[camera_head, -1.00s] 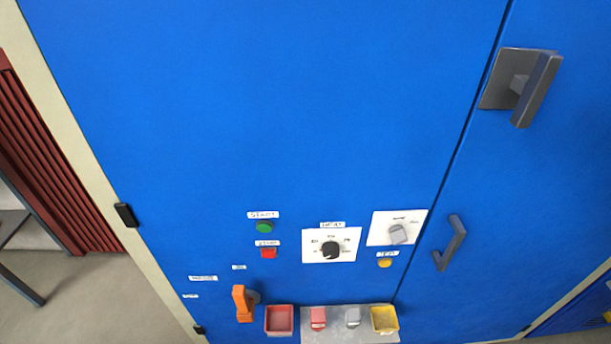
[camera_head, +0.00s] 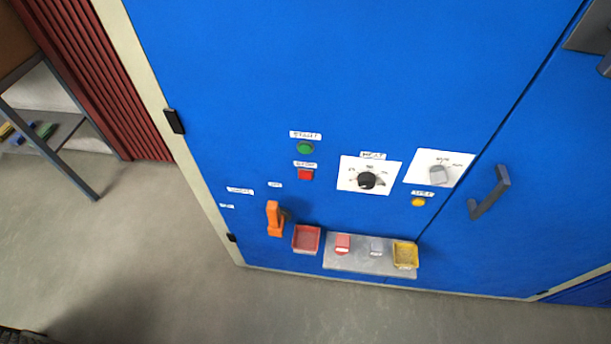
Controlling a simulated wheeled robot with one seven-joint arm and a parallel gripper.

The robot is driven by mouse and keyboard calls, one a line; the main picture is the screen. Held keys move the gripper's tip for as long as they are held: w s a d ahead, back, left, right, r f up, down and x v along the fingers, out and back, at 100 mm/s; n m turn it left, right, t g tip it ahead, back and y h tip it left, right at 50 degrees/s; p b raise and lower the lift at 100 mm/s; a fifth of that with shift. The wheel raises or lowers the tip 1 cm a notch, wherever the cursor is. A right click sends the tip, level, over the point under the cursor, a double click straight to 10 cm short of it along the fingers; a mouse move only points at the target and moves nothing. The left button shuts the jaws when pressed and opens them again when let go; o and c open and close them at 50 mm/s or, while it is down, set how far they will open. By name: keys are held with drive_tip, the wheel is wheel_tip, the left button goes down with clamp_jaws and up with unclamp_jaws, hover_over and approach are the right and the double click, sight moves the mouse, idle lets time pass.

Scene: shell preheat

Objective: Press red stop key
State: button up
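Nothing covers the red key. My gripper is not in view, so its state and its distance from the key do not show.
Right of the key are a black knob (camera_head: 367,181), a grey knob (camera_head: 439,174) and a yellow button (camera_head: 418,202). Below, an orange lever (camera_head: 274,218), a red tray (camera_head: 306,239) and a metal shelf (camera_head: 343,265) with a yellow tray (camera_head: 405,254) stick out. The floor (camera_head: 150,270) in front is clear.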

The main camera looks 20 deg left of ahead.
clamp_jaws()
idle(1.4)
